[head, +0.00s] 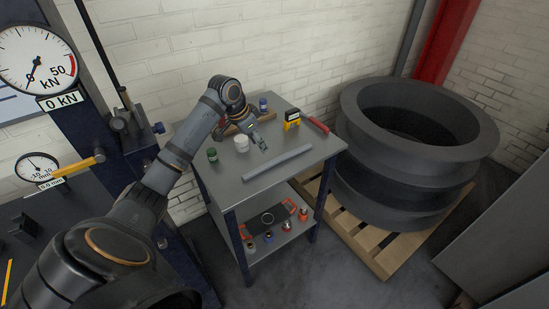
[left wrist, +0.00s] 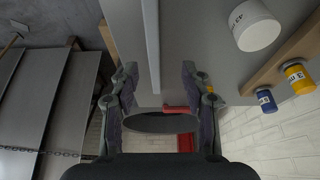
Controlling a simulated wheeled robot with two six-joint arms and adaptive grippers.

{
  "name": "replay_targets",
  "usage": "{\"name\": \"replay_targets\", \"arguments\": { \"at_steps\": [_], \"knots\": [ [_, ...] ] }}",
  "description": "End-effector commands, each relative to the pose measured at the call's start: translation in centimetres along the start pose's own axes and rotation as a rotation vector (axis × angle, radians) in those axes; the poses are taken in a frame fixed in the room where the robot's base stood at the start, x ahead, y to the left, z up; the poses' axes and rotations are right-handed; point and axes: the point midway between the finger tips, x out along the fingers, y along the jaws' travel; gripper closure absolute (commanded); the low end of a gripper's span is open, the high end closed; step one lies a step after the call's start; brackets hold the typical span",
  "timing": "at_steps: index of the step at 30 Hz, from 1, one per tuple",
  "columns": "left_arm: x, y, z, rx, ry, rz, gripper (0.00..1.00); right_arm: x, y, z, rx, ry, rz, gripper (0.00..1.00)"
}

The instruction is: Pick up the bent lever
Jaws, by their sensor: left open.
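A long grey bar (head: 277,163), the only lever-like piece I make out, lies flat on the grey table top (head: 222,180). Its bend cannot be made out. My left gripper (head: 258,143) is open and empty above the table, just behind the bar in the head view. In the left wrist view the bar (left wrist: 152,45) runs down from the top edge and lies in line with the gap between the open fingers (left wrist: 158,82), apart from them. My right gripper is not in view.
A white tub (head: 241,143) and a green jar (head: 212,155) stand left of the gripper. A blue jar (head: 263,104), a yellow device (head: 292,120) and a red-handled tool (head: 318,126) are at the back and right. Big dark rings (head: 400,190) sit on a pallet to the right.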

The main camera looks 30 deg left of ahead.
Motion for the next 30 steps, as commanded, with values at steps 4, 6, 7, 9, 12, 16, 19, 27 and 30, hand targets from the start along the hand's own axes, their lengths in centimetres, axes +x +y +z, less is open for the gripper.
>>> {"name": "replay_targets", "arguments": {
  "at_steps": [4,6,7,9,12,16,19,27,30],
  "knots": [
    [0.3,0.0,0.0,-0.001,0.000,0.001,0.53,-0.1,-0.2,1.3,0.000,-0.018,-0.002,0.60],
    [1.4,0.1,0.0,-0.002,0.000,0.005,0.53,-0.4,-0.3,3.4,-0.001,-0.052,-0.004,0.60],
    [2.0,0.1,0.0,-0.001,-0.001,0.005,0.53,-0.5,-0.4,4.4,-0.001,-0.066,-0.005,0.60],
    [3.3,0.2,0.0,-0.002,0.000,0.004,0.53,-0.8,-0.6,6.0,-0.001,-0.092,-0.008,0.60],
    [4.7,0.1,0.0,-0.001,0.000,0.003,0.53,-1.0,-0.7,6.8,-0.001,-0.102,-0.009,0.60],
    [5.3,0.1,0.1,0.000,-0.001,0.000,0.53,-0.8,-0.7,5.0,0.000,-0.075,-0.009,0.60],
    [5.7,0.2,0.1,0.000,-0.001,0.001,0.53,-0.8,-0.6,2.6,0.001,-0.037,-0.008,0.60],
    [9.8,0.8,0.3,-0.002,0.000,0.001,0.53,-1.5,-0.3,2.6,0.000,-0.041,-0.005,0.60],
    [10.4,0.8,0.4,0.001,-0.001,0.000,0.53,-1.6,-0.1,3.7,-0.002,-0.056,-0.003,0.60]
  ]
}}
